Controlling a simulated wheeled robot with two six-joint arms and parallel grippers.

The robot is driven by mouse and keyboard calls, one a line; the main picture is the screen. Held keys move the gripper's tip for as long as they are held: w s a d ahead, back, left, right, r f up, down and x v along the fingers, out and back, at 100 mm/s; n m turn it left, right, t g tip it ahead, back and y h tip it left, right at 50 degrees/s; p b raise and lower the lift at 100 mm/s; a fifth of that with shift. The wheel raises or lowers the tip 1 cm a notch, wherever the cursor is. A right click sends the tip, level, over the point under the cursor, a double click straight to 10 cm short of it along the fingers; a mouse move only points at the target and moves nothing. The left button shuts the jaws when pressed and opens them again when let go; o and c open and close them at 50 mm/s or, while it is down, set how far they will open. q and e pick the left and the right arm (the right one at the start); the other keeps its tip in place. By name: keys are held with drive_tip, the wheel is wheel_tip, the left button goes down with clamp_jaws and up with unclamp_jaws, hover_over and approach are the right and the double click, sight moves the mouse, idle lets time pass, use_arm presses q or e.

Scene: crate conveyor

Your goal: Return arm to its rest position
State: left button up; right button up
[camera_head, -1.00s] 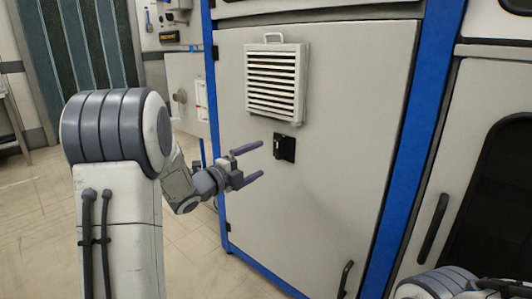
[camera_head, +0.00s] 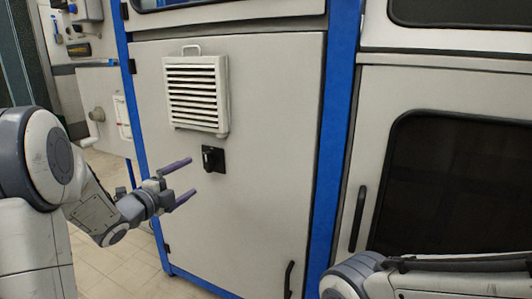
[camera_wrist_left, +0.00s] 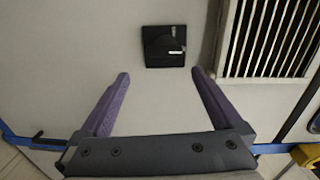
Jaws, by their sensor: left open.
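My left gripper (camera_head: 182,180) is open and empty. Its two purple fingers point toward a grey cabinet door (camera_head: 265,150) and stand apart from it. A black switch (camera_head: 213,159) is on the door just beyond the fingertips. In the left wrist view, the open fingers (camera_wrist_left: 161,84) are spread with nothing between them, and the black switch (camera_wrist_left: 164,46) lies ahead of the gap. My right gripper is not in view; only part of my right arm shows at the bottom right of the head view.
A louvred vent (camera_head: 197,94) with a top handle sticks out from the door above the switch. Blue frame posts (camera_head: 335,130) edge the cabinet. A dark-windowed door with a black handle (camera_head: 357,218) stands to the right. Tiled floor (camera_head: 110,275) shows at the lower left.

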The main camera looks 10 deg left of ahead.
use_arm(q)
drive_tip(key=s+d+f+n+g+y+p, duration=0.2)
drive_tip(key=s+d+n+g, duration=0.15)
drive_tip(key=d, duration=0.45)
drive_tip(key=s+d+f+n+g+y+p, duration=0.1)
drive_tip(key=s+d+f+n+g+p, duration=0.15)
drive_tip(key=s+d+n, duration=0.4)
drive_tip(key=s+d+f+n+g+y+p, duration=0.15)
drive_tip(key=s+d+g, duration=0.3)
drive_tip(key=s, duration=0.85)
drive_tip(key=s+d+f+n+g, duration=0.15)
drive_tip(key=s+d+g, duration=0.35)
drive_tip(key=s, duration=0.8)
wheel_tip(320, 180, up, 39)
drive_tip(key=a+g+p, duration=0.1)
drive_tip(key=p, duration=3.7)
drive_tip(key=shift+s+a+n, duration=0.15)
drive_tip(key=shift+s+n, duration=0.25)
drive_tip(key=shift+s, duration=0.05)
drive_tip(key=shift+f, duration=0.15)
